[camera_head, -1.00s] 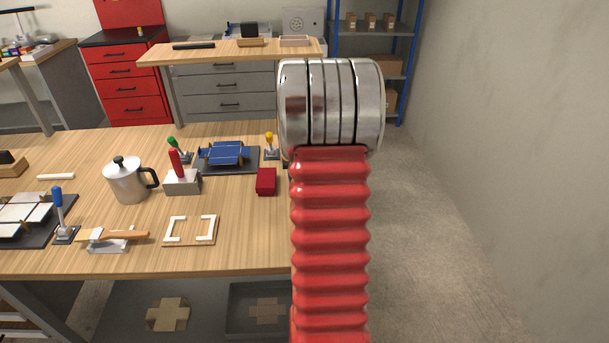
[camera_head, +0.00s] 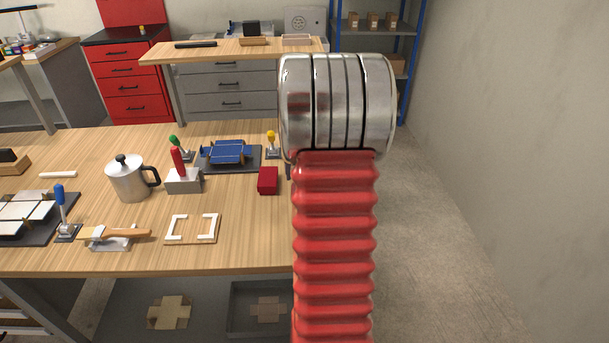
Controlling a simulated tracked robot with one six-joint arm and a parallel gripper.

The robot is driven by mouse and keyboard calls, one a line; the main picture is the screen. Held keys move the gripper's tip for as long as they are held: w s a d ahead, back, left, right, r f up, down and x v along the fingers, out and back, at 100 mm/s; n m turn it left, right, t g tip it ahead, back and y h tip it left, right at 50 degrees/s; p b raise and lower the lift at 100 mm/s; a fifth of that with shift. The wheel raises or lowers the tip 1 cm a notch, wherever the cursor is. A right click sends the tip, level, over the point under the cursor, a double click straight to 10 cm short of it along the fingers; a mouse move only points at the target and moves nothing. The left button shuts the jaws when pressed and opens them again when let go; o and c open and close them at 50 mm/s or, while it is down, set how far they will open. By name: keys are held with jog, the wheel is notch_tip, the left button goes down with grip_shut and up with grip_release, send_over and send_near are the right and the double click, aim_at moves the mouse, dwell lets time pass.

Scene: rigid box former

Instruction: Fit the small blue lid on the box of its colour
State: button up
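A blue piece (camera_head: 228,152) with tan parts at its sides lies on a dark plate toward the back of the workbench. I cannot tell whether it is the box or the lid. A small dark red box (camera_head: 268,181) stands near the bench's right edge. No separate small blue lid can be made out. My gripper is not in view; my arm, with red bellows and metal rings, fills the right middle and hides what is behind it.
On the workbench (camera_head: 110,258) stand a metal pot (camera_head: 129,182), a red-handled block (camera_head: 183,181), a white corner frame (camera_head: 192,229), a brush (camera_head: 115,233) and a blue-handled lever (camera_head: 60,196). Bare wood lies in front; open floor lies right.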

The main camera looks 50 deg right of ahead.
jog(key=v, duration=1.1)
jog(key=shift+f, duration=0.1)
